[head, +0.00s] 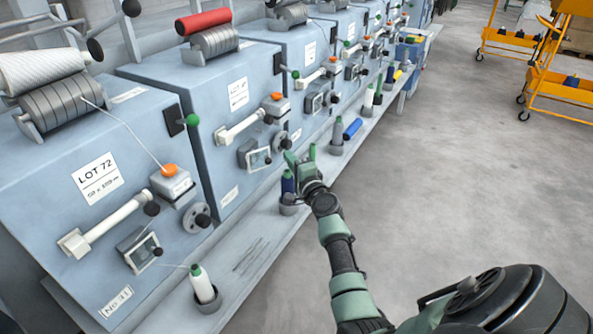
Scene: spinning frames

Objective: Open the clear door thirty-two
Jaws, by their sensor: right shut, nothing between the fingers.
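Small clear doors in grey frames sit low on the machine fronts. The number plates on these farther machines are too small to read, so I cannot tell which door is thirty-two. My right gripper (301,158), with green fingers, is shut and empty, to the right of the second door and apart from it. My left gripper is out of view.
A shelf (258,240) runs along the machines and holds a white spool (203,284), a dark blue spool (288,186) close below my right gripper and a lying blue spool (352,129). Orange carts (560,90) stand at the back right. The grey floor is clear.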

